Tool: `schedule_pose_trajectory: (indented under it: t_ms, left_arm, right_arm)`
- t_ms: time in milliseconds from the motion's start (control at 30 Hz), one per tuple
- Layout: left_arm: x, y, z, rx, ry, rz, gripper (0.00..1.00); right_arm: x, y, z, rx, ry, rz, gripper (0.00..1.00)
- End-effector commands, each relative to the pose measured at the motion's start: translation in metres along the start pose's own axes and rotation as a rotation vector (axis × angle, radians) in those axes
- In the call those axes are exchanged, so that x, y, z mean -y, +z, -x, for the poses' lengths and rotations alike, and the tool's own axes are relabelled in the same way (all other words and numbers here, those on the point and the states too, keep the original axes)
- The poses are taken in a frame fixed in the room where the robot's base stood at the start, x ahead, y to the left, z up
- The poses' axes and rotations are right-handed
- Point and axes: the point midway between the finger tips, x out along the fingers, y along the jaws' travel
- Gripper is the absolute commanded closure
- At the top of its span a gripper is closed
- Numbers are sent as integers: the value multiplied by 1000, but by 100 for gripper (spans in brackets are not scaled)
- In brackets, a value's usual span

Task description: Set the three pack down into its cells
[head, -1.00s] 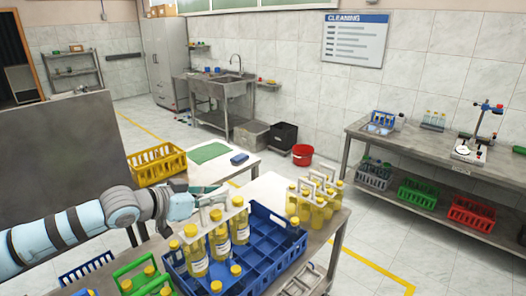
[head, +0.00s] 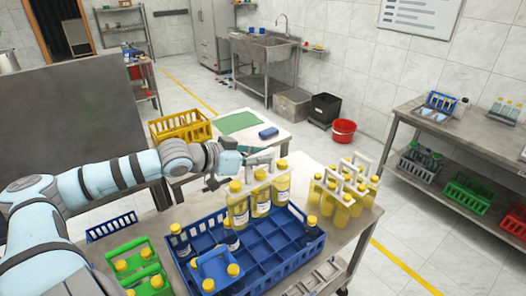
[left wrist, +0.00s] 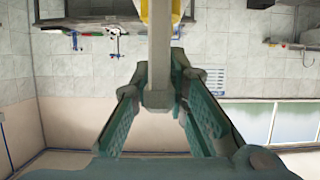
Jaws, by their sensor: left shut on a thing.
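The three pack (head: 260,203) is a row of three yellow-capped bottles of yellow liquid under a pale carrier handle. My left gripper (head: 257,160) is shut on that handle, and the pack hangs roughly upright. In the left wrist view, the handle (left wrist: 160,55) runs between the jaws (left wrist: 159,98). The pack shows over the back part of the blue crate (head: 285,265), whose floor is divided into cells. I cannot tell how far the bottle bottoms are from the cells, and the pack hides part of the back rim. My right gripper is not in view.
Dark bottles (head: 180,241) and a blue carrier (head: 215,268) stand in the crate's left part; another dark bottle (head: 312,226) is at its right. Yellow bottle packs (head: 343,195) stand right of the crate, a green carrier (head: 137,265) left. Several middle and front cells are empty.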

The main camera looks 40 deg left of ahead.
Motion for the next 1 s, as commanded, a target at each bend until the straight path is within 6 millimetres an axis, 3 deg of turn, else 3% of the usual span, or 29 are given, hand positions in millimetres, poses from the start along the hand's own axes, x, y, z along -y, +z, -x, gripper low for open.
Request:
schedule_pose_trajectory:
  t_ms: [700, 1000]
  left_arm:
    - [0, 85, -37, -4, 1, -1, 100]
    - [1, 127, -54, -4, 1, -3, 100]
  right_arm:
    - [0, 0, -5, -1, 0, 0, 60]
    - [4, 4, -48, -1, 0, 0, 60]
